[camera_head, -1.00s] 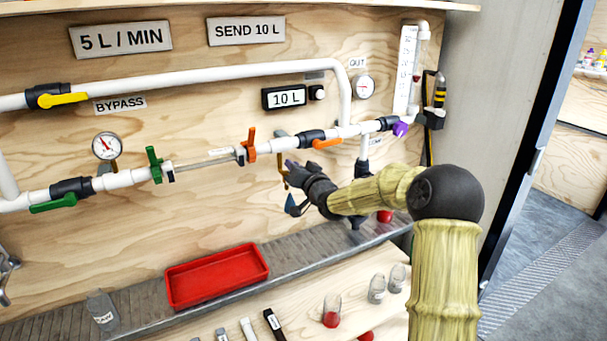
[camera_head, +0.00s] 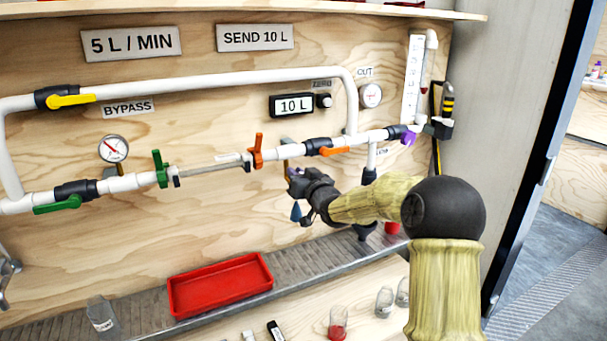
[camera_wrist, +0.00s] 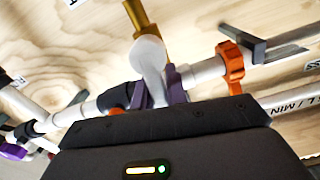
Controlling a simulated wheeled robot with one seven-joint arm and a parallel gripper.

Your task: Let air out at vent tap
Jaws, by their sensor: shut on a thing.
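The vent tap is a brass fitting (camera_head: 287,151) below the white pipe, right of the orange clamp handle, mostly hidden by my gripper in the head view. In the wrist view its brass body (camera_wrist: 152,30) is at the top, with a pale grey lever (camera_wrist: 149,58) running down from it. My gripper (camera_head: 293,173) is at the tap. In the wrist view its purple fingers (camera_wrist: 160,92) are shut on the grey lever, one on each side.
The orange clamp handle (camera_head: 257,151) is close on the left and the orange valve lever (camera_head: 334,151) close on the right. A red tray (camera_head: 221,284) lies on the grey ledge below. Glass jars, including one with red contents (camera_head: 338,323), stand along the front.

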